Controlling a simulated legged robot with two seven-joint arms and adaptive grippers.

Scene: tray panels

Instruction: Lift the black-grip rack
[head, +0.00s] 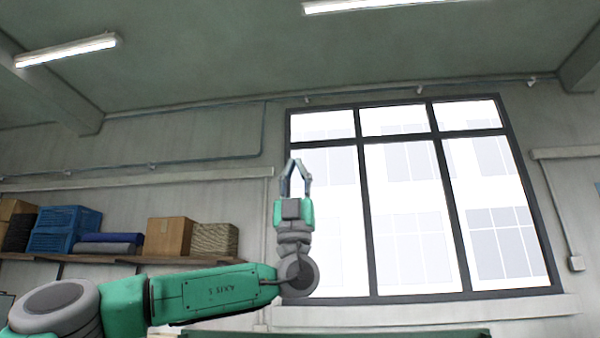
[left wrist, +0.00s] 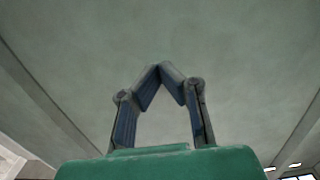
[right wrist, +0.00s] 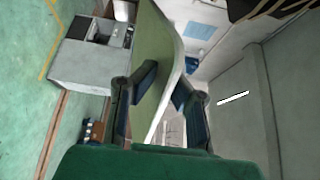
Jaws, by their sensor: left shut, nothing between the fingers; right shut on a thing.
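No rack with black grips can be made out for certain in these views. My left gripper (head: 296,166) points straight up in the head view, in front of the window. In the left wrist view its fingertips (left wrist: 160,70) meet with nothing between them. My right gripper (right wrist: 165,78) is seen only in the right wrist view. Its fingers are shut on either side of a green panel (right wrist: 153,55) with a pale edge. I cannot tell whether this panel is part of the rack; its far end runs out of the picture top.
A wall shelf (head: 70,258) holds blue crates (head: 66,229) and a cardboard box (head: 168,236) at the left. A green edge (head: 340,333) shows at the bottom of the head view. A grey cabinet (right wrist: 85,65) stands on the green floor (right wrist: 25,60) in the right wrist view.

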